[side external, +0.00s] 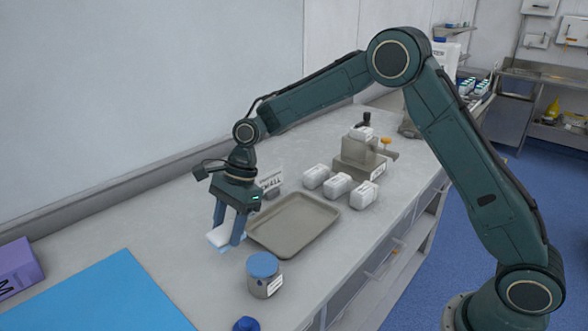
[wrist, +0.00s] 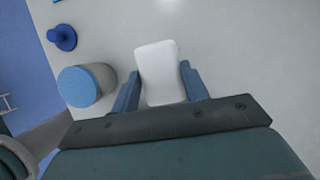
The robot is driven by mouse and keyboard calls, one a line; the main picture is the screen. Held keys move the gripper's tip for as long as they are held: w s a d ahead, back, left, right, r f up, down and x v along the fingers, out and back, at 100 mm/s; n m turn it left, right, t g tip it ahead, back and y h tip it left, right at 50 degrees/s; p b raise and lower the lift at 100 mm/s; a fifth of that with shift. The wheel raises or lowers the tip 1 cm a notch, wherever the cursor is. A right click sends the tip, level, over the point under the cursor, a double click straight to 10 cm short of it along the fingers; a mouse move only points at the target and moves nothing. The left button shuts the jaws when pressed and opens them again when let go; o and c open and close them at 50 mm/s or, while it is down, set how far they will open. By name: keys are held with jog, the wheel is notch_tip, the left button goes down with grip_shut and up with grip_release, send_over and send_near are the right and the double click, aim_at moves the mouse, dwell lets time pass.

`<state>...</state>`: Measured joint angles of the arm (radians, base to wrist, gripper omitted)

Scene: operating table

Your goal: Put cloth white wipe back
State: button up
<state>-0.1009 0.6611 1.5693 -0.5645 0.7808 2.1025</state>
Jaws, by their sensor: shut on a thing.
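My gripper (side external: 229,226) is shut on a white cloth wipe (side external: 220,234), at the left of the metal tray (side external: 262,246) in the side external view. The wipe has a pale blue underside there. In the wrist view the white wipe (wrist: 160,72) sits between the two blue fingers of my gripper (wrist: 160,84). I cannot tell whether the wipe touches the table. The tray looks empty. Several white wrapped packs (side external: 337,186) stand behind the tray, near a beige box-shaped holder (side external: 358,160) with a white pack on top.
A metal jar with a blue lid (side external: 263,266) stands in front of the tray. A blue knob-like object (side external: 246,324) is at the front edge. A blue mat (side external: 105,295) and a purple box (side external: 15,268) lie at the left. A wall runs behind the table.

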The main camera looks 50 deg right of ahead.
jog(key=shift+f, duration=2.1)
jog(key=shift+f, duration=0.15)
jog(key=o, duration=0.9)
jog(key=v, duration=1.2)
jog(key=shift+r, duration=0.25)
